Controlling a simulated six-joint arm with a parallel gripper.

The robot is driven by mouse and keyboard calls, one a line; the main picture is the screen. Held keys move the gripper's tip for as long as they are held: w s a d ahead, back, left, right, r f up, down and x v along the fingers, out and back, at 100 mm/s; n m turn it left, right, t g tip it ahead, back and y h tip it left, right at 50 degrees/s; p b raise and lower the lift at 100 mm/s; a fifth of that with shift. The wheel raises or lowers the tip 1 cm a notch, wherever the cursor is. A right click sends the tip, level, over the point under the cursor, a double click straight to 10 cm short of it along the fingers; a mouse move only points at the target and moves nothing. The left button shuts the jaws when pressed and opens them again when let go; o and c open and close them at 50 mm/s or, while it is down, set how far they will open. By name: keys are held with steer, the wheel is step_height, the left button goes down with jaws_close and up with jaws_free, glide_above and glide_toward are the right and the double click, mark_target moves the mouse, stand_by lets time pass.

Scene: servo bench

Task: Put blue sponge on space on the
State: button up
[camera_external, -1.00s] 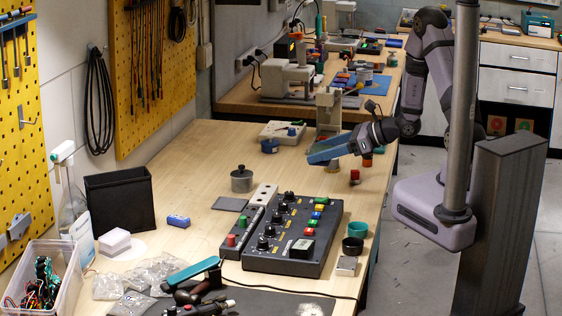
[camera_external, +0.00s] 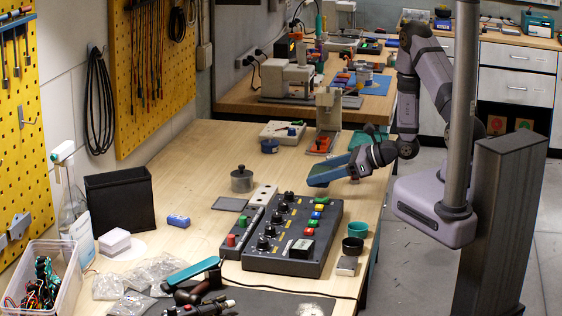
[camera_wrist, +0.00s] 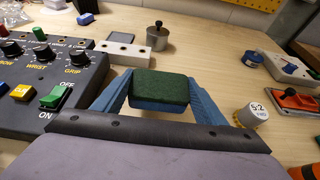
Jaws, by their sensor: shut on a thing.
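In the wrist view, a sponge (camera_wrist: 160,88) with a dark green top and blue sides is held between the two blue fingers of my gripper (camera_wrist: 160,98). The sponge looks level, and wood tabletop shows around it. In the external view my gripper (camera_external: 325,174) hangs above the bench, behind the control box; the sponge cannot be told apart from the blue fingers there. The task line breaks off, so the named space cannot be picked out.
The dark control box (camera_external: 290,250) with knobs and coloured buttons stands mid-bench. Near it are a grey flat plate (camera_external: 229,204), a white holed block (camera_external: 264,194) and a lidded metal pot (camera_external: 242,180). A weight (camera_wrist: 252,115) stands right of my gripper.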

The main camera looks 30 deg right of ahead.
mark_target(321, 195)
steer(key=shift+f+p, duration=0.35)
steer(key=shift+f, duration=1.5)
steer(key=shift+f, duration=0.15)
steer(key=o, duration=1)
steer(key=shift+s+d+r, duration=0.3)
steer(key=shift+s+d, duration=0.05)
steer(key=shift+d, duration=0.05)
steer(key=v, duration=1)
steer(key=shift+w+a+r+b, duration=0.1)
steer(key=shift+a+r+b, duration=0.05)
steer(key=shift+b, duration=0.2)
steer(key=shift+s+d+r, duration=0.1)
steer(key=shift+s+d, duration=0.25)
steer(key=shift+s, duration=0.1)
